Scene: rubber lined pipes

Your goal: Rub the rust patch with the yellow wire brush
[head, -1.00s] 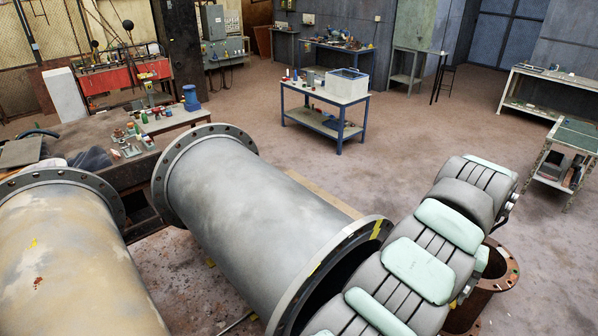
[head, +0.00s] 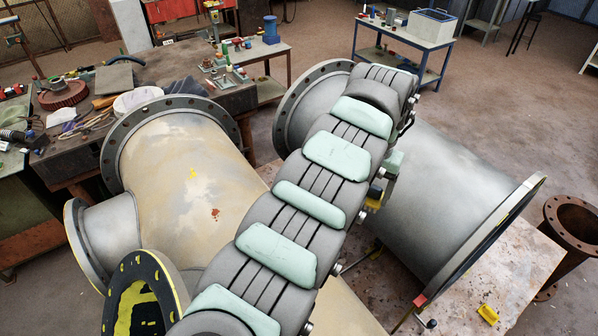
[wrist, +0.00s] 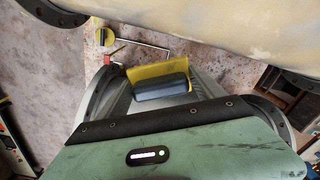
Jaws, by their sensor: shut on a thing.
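My gripper (wrist: 161,88) is shut on the yellow wire brush (wrist: 150,72), whose yellow part shows beyond a dark finger in the wrist view. In the head view, a bit of the yellow brush (head: 374,198) shows beside my arm, in front of the grey pipe; bristles cannot be made out. The rust patch (head: 215,213) is a small red-brown spot on the beige pipe (head: 170,150), left of my arm and apart from the brush. The beige pipe crosses the top right of the wrist view (wrist: 240,25), but the patch does not show there.
The flanged grey pipe (head: 435,175) lies right of my arm. Another yellow object (head: 488,314) lies on the worktable (head: 520,275). A rusty flanged pipe (head: 572,235) stands at the right. A cluttered bench (head: 150,75) is behind the beige pipe.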

